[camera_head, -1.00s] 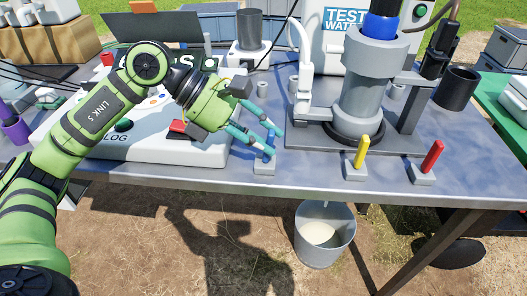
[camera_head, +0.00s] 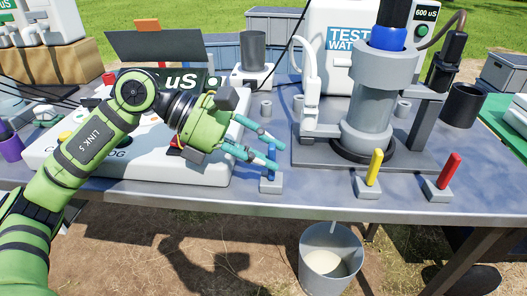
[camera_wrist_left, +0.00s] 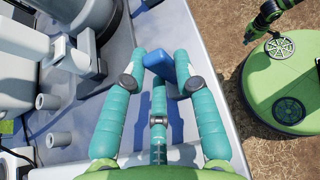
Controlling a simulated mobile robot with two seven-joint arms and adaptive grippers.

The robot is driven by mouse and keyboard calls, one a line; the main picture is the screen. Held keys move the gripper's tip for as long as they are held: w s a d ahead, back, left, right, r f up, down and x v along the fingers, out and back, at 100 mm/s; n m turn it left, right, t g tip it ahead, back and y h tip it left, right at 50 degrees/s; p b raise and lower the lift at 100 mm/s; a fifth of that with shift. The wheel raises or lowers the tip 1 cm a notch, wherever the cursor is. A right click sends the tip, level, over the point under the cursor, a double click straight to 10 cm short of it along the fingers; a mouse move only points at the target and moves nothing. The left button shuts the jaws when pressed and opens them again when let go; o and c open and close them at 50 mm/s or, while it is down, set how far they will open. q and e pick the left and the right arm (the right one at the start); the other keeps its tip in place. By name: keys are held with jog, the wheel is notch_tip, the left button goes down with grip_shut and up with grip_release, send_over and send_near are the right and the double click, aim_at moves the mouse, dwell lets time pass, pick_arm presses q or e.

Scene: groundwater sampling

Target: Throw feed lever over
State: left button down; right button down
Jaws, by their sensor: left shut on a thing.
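Three levers stand on small grey bases along the table's front edge: a blue lever (camera_head: 271,166), a yellow lever (camera_head: 375,167) and a red lever (camera_head: 449,170). No label shows which one is the feed lever. My left gripper (camera_head: 264,157) reaches down from the left, its teal fingers shut on the blue lever. In the left wrist view the blue lever (camera_wrist_left: 182,68) shows between the fingertips, partly hidden by them. The yellow and red levers stand apart from the gripper, leaning slightly right. My right gripper is not in view.
A grey cylinder rig (camera_head: 367,105) stands behind the yellow lever. A white meter box (camera_head: 200,172) lies under my left arm. A metal bucket (camera_head: 331,262) with pale liquid stands below the table edge. The table strip between blue and yellow levers is clear.

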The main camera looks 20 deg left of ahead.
pick_arm(q)
jog(key=c, duration=0.9)
grip_release()
jog(key=shift+c, duration=0.2)
jog(key=shift+a, duration=0.1)
jog(key=v, duration=1.2)
jog(key=shift+r, duration=0.1)
